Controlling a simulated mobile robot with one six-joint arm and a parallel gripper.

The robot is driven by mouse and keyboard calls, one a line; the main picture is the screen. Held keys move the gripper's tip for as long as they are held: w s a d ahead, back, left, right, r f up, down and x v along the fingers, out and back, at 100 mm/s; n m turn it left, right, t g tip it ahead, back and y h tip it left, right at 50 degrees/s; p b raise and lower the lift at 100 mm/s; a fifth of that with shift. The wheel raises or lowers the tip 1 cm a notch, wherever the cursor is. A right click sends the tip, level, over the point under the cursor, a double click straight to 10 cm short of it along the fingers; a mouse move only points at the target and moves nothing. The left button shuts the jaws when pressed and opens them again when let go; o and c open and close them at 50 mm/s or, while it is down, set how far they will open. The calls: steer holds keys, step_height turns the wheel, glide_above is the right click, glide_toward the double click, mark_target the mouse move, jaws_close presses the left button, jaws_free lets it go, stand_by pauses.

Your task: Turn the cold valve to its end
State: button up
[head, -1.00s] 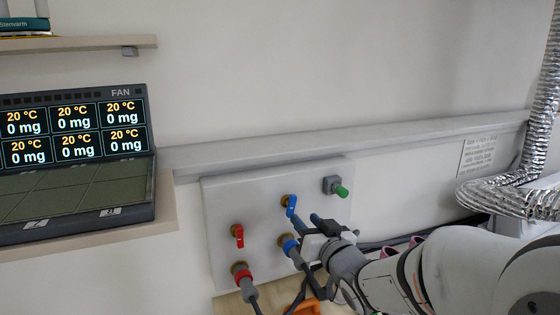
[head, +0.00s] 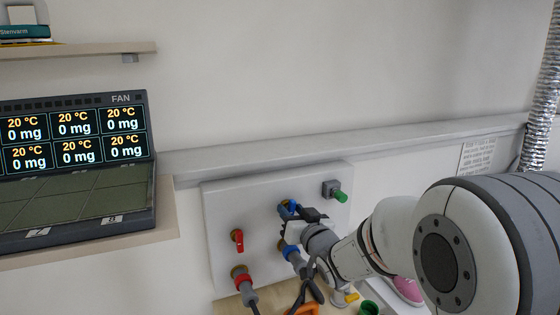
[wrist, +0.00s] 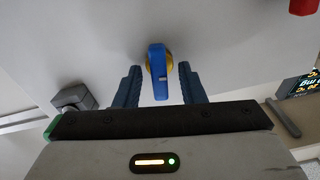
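The cold valve is a blue lever handle (head: 284,208) on a brass fitting, on the pale wall panel (head: 222,205). In the wrist view the blue handle (wrist: 158,72) lies between the two blue fingers of my gripper (wrist: 158,88). A gap shows on each side of the handle, so the gripper is open around it and not clamped. In the head view my gripper (head: 293,208) is at the valve and partly hides it.
A red valve handle (head: 237,239) sits left on the panel, with a red hose connector (head: 242,277) below it. A blue hose connector (head: 291,252) is just below my gripper. A green knob (head: 340,196) is at the upper right. A ledge (head: 340,137) runs above.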

steer(key=shift+c, duration=0.4)
jaws_close()
steer(key=shift+n+b, duration=1.3)
steer(key=shift+b, duration=0.3)
steer(key=c, duration=0.7)
jaws_free()
steer(key=shift+n+b, duration=0.5)
steer(key=shift+b, duration=1.2)
steer(key=o, duration=1.6)
steer(key=shift+s, duration=0.15)
